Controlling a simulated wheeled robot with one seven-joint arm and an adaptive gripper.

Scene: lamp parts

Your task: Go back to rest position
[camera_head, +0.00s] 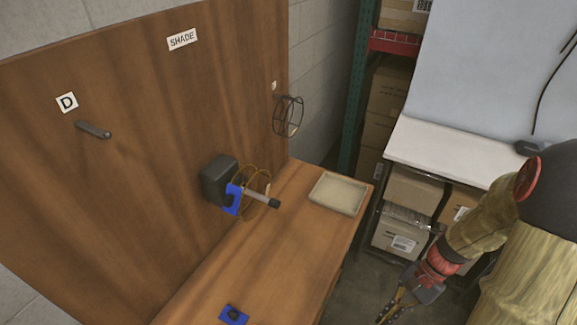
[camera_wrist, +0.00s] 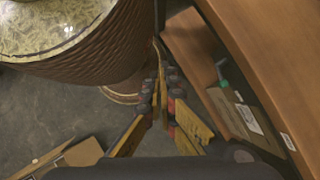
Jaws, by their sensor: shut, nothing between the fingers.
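My gripper (camera_head: 396,305) hangs low at the lower right of the head view, pointing down over the floor, away from the wooden bench (camera_head: 262,262). In the wrist view its two fingers (camera_wrist: 160,65) are together with nothing between them. On the upright wooden board (camera_head: 150,100) are a "SHADE" label (camera_head: 182,39), a "D" label (camera_head: 67,102) with a dark peg (camera_head: 93,130) below it, and a black wire cage (camera_head: 288,115). A black box (camera_head: 218,180) with a blue piece (camera_head: 233,200) and a dark-tipped rod (camera_head: 262,198) sticks out low on the board.
A shallow beige tray (camera_head: 339,193) lies at the bench's far end. A small blue part (camera_head: 233,314) lies near its front. A white-topped shelf (camera_head: 440,150) with cardboard boxes (camera_head: 400,235) stands behind my arm. Grey floor (camera_head: 365,275) shows between bench and shelf.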

